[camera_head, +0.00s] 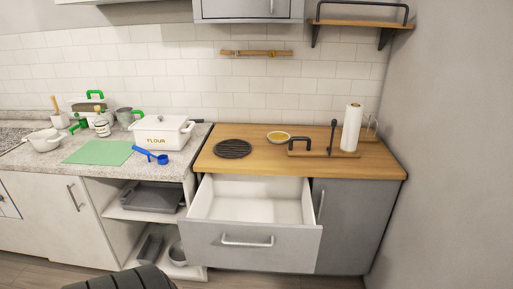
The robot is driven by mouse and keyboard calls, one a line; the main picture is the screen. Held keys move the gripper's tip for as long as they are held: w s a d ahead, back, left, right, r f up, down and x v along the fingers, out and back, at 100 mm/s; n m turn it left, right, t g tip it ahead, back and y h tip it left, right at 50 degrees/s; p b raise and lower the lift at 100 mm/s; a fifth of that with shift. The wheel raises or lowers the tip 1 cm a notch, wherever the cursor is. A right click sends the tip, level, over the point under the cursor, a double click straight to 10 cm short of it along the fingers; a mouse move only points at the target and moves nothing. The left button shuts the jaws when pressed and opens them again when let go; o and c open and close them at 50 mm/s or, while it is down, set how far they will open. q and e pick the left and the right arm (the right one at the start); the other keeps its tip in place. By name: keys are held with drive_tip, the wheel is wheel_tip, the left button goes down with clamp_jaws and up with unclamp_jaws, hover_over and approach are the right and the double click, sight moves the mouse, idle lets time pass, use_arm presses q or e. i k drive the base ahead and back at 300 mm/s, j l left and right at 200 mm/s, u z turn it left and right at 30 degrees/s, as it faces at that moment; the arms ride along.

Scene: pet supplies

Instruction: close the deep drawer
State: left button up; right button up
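The deep drawer (251,247) is pulled out of the grey cabinet under the wooden counter. Its grey front faces me and carries a horizontal metal handle (247,243). The white inside shows from above and looks empty. The drawer front stands well forward of the cabinet door (342,225) to its right. Neither of my grippers can be made out in the head view, and nothing touches the drawer handle.
A dark ridged shape at the bottom edge, left of the drawer, cannot be identified. Open shelves (127,214) with a grey tray (152,196) are left of the drawer. The wooden counter (375,160) holds a paper towel roll (351,128), a black trivet (232,149) and a bowl (278,137).

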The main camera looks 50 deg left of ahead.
sight(253, 213)
drive_tip(key=k+j+u, duration=0.15)
drive_tip(key=u, duration=1.4)
